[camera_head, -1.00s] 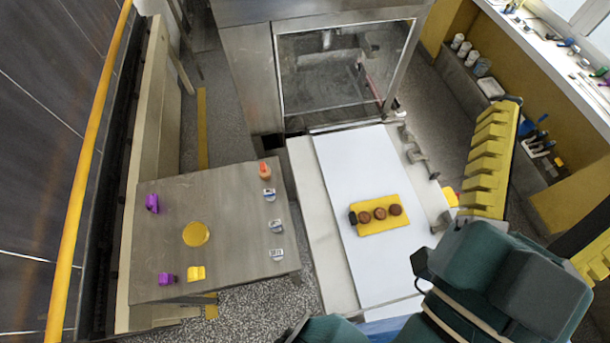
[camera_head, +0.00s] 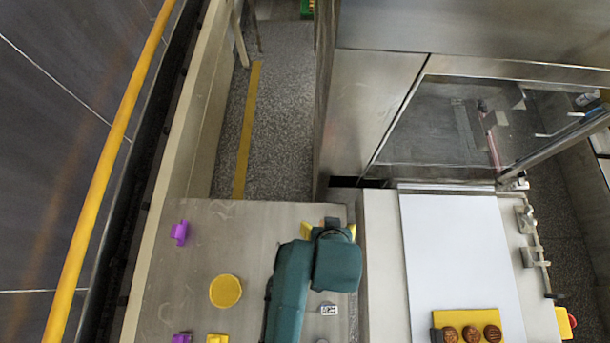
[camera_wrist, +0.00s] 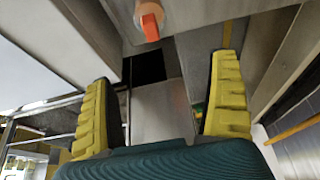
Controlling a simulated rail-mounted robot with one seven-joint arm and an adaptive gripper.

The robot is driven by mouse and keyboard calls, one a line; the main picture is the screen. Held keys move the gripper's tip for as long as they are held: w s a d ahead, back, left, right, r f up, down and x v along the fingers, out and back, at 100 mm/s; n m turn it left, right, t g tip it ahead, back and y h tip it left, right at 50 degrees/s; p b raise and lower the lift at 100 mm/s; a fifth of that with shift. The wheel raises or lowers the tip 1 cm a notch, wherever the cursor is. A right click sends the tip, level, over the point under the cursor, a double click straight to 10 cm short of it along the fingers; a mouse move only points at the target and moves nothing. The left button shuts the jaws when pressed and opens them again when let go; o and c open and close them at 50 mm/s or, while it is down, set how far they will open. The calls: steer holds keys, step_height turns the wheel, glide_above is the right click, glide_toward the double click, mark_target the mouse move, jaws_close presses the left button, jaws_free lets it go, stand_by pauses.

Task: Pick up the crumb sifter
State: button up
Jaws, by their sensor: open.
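An orange piece (camera_wrist: 151,27) with a pale round body (camera_wrist: 150,10) shows at the top of the wrist view, on the metal table (camera_wrist: 190,12). It looks the likeliest crumb sifter, but I cannot be sure. In the head view my arm and gripper cover its place at the table's far right corner. My gripper (camera_wrist: 165,72) is open, its yellow fingers wide apart with nothing between them. In the head view my gripper (camera_head: 329,227) is above that corner. In the wrist view the orange piece lies beyond the fingertips, apart from them.
The table (camera_head: 200,270) also holds a yellow disc (camera_head: 225,291), purple pieces (camera_head: 180,232), a yellow block (camera_head: 217,339) and a white labelled piece (camera_head: 328,309). Right of it, a white belt (camera_head: 460,250) carries a yellow tray (camera_head: 483,316) with brown rounds. A steel machine (camera_head: 370,100) stands behind.

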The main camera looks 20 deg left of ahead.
steer(key=x, duration=0.4)
steer(key=s+x, duration=0.1)
steer(key=x, duration=0.2)
steer(key=s+f+b+x, duration=0.1)
steer(key=x, duration=0.3)
steer(key=shift+w+d+f, duration=0.1)
steer(key=shift+d+f, duration=0.1)
steer(key=shift+d, duration=0.15)
steer(key=x, duration=0.5)
steer(key=shift+w+d+f, duration=0.1)
steer(key=shift+w+d, duration=0.15)
steer(key=shift+d, duration=0.05)
steer(key=c, duration=1.2)
